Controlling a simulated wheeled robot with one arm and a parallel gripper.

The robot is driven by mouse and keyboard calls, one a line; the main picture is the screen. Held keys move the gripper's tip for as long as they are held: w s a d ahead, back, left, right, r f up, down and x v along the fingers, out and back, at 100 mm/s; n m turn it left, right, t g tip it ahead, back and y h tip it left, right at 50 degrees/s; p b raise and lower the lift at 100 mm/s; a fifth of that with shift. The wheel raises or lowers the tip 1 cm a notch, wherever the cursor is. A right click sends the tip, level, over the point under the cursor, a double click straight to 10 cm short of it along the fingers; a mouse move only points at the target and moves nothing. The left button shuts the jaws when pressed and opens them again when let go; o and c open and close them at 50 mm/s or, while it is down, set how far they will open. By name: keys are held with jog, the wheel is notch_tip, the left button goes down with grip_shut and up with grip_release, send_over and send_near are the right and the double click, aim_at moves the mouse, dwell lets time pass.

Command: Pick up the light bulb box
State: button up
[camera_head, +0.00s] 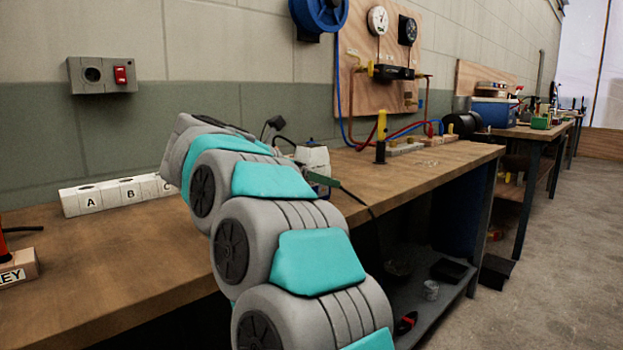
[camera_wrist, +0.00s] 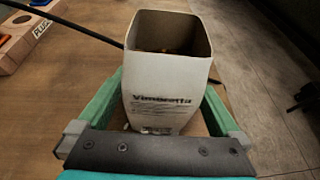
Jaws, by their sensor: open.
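The light bulb box (camera_wrist: 165,85), a white carton with dark print and an open top, stands upright on the brown bench top in the wrist view. My gripper (camera_wrist: 163,92) is open, with one green finger on each side of the box. Whether the fingers touch its walls I cannot tell. The lower front of the box is partly hidden by the gripper's dark palm bar. In the head view a pale shape (camera_head: 314,157) beyond my arm seems to be the same box, mostly hidden.
A labelled wooden block (camera_wrist: 28,38) and a black cable (camera_wrist: 75,33) lie to the left in the wrist view. The workbench (camera_head: 130,255) runs along the wall, with white lettered blocks (camera_head: 105,195) left of my arm. The bench edge drops to the floor at right.

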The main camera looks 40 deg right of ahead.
jog(key=shift+x, duration=0.95)
jog(key=c, duration=1.2)
jog(key=shift+c, duration=0.2)
jog(key=shift+r, duration=0.15)
